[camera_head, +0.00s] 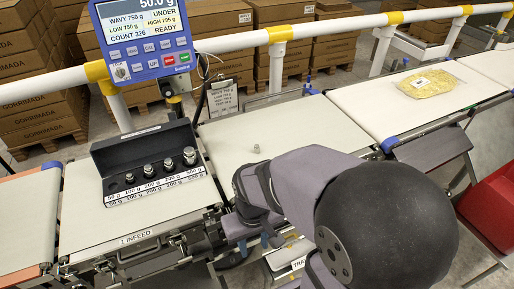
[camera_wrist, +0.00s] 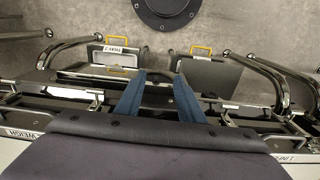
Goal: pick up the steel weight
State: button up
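A small steel weight (camera_head: 256,148) stands on the pale middle belt (camera_head: 300,122) in the head view. It is apart from my gripper and out of sight in the wrist view. More steel weights (camera_head: 168,164) stand in a row in an open black case (camera_head: 120,150) on the infeed belt, behind a strip labelled in grams. My gripper (camera_wrist: 158,74) shows as two blue fingers in the wrist view, spread with nothing between them. In the head view it is largely hidden by my arm, at the front edge of the middle belt.
A blue display (camera_head: 145,38) reading 50.0 g stands behind the belts, near a white rail (camera_head: 230,40). A clear bag of yellow pieces (camera_head: 428,82) lies on the right belt. Metal handles and latches (camera_wrist: 280,85) line the frame below my gripper.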

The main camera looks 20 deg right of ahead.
aim_at(257, 149)
jog(key=w+r+m+t+p, duration=0.45)
jog(key=w+r+p, duration=0.5)
jog(key=p, duration=0.35)
jog(key=w+d+f+t, duration=0.1)
jog(key=w, duration=0.1)
jog(key=w+d+f+n+t+b, duration=0.1)
jog(key=w, duration=0.1)
jog(key=w+d+f+t+y+b, duration=0.1)
jog(key=w+d, duration=0.1)
jog(key=w, duration=0.1)
jog(key=shift+f+n, duration=0.35)
jog(key=shift+f, duration=0.05)
jog(key=w+d+t, duration=0.1)
jog(key=w+d+n+t+b, duration=0.1)
jog(key=d, duration=0.1)
jog(key=shift+d+f+n+t, duration=0.1)
jog(key=shift+d+n+t, duration=0.1)
jog(key=shift+n+t, duration=0.1)
jog(key=d+t, duration=0.1)
jog(key=d+r+n+t, duration=0.1)
jog(key=d, duration=0.1)
jog(key=d+t+h+b, duration=0.1)
jog(key=d, duration=0.1)
jog(key=shift+w+r+n, duration=0.25)
jog(key=shift+w+n, duration=0.15)
jog(key=shift+d+r, duration=0.2)
jog(key=shift+d, duration=0.15)
jog(key=shift+b+x, duration=1.05)
jog(key=shift+w, duration=0.15)
